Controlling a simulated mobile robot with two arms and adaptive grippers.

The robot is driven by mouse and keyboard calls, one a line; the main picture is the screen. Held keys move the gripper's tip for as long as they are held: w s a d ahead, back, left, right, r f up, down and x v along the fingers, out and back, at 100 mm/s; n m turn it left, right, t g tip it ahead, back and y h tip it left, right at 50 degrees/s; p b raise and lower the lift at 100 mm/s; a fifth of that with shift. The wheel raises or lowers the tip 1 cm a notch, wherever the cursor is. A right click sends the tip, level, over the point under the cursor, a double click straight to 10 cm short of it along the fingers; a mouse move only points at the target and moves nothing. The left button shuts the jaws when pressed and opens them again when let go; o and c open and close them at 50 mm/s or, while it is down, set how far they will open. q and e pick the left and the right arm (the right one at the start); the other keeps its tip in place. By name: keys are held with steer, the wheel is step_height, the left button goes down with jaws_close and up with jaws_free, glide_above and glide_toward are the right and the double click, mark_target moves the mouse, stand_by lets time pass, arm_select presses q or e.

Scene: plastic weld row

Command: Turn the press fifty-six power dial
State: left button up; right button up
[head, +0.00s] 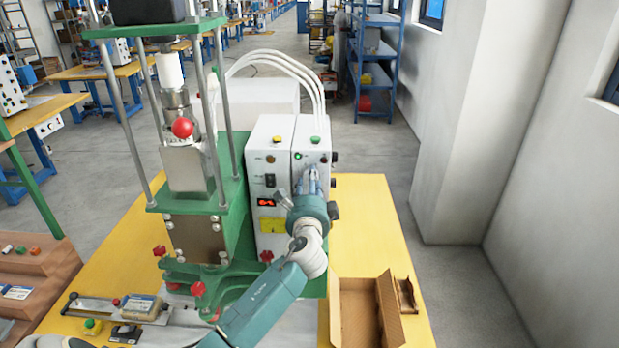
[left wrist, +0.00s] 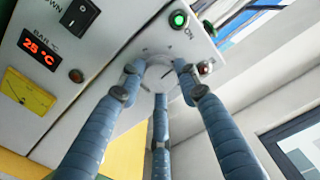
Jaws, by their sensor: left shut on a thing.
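The power dial (left wrist: 158,76) is a pale round knob with scale marks around it on the front of the white control box (head: 270,160). My left gripper (head: 311,180) reaches up to the right half of that box. In the left wrist view its three blue fingers (left wrist: 160,85) close around the dial, and it is shut on it. In the head view the fingers and wrist hide the dial. My right gripper is not in view.
The green press (head: 228,205) stands left of the box, with a red ball knob (head: 182,127). The box also carries a lit green button (left wrist: 178,19), a rocker switch (left wrist: 79,14) and a red display (left wrist: 41,44). An open cardboard box (head: 360,312) lies at right on the yellow table (head: 375,220).

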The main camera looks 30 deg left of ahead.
arm_select(q)
steer(key=m, duration=1)
steer(key=shift+d+f+m+p, duration=0.15)
steer(key=shift+f+m+p, duration=0.25)
steer(key=shift+f, duration=0.15)
steer(key=o, duration=1.2)
steer(key=shift+c, duration=0.2)
steer(key=shift+r, duration=0.25)
steer(key=v, duration=1.2)
steer(key=shift+s, duration=0.1)
